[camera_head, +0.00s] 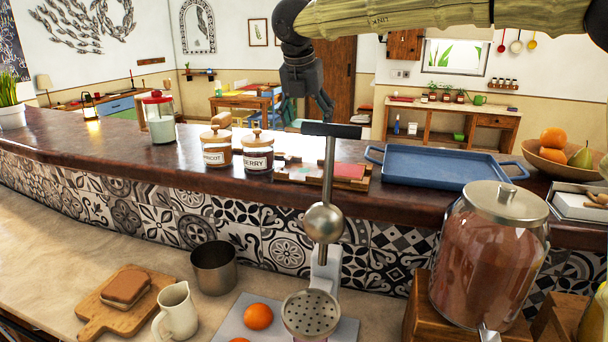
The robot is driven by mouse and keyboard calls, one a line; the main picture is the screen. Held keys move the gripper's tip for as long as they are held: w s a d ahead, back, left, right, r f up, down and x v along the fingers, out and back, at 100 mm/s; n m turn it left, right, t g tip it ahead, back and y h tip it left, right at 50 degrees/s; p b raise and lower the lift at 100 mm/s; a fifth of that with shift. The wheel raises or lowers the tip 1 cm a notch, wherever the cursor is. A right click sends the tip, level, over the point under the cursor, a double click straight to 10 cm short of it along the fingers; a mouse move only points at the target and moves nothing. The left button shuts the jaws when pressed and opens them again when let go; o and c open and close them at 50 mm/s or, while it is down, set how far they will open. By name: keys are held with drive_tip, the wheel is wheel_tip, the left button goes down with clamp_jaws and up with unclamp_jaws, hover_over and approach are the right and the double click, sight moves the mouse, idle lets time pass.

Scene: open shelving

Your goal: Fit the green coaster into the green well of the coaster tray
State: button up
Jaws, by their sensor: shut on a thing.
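My gripper (306,106) hangs over the far side of the counter, fingers down, above and behind the coaster tray. It is shut on a thin pale greenish piece (299,123), which I take to be the green coaster; only a little of it shows and its colour is washed out. The wooden coaster tray (369,180) lies on the dark counter. A red coaster (349,171) shows at its right side. The press in front hides part of the tray, and I cannot make out the green well.
A metal citrus press (325,222) stands upright in front of the tray. Two labelled jars (257,155) stand to its left, a blue tray (445,166) to its right. A large glass jar (488,255) is at the near right.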

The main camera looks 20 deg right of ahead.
sight(306, 169)
drive_tip(key=shift+a+f, duration=0.4)
drive_tip(key=shift+a, duration=0.05)
wheel_tip(306, 169, down, 9)
drive_tip(key=shift+d+f+p, duration=0.1)
drive_tip(key=shift+f+p, duration=0.05)
drive_tip(key=shift+p, duration=0.7)
drive_tip(key=shift+f, duration=0.3)
drive_tip(key=o, duration=0.6)
drive_tip(key=shift+f, duration=0.15)
drive_tip(key=shift+r, duration=0.7)
drive_tip(key=b+v, duration=0.1)
drive_tip(key=v, duration=1)
drive_tip(key=shift+s+r+b, duration=0.15)
drive_tip(key=shift+r+b, duration=0.1)
drive_tip(key=shift+b, duration=0.15)
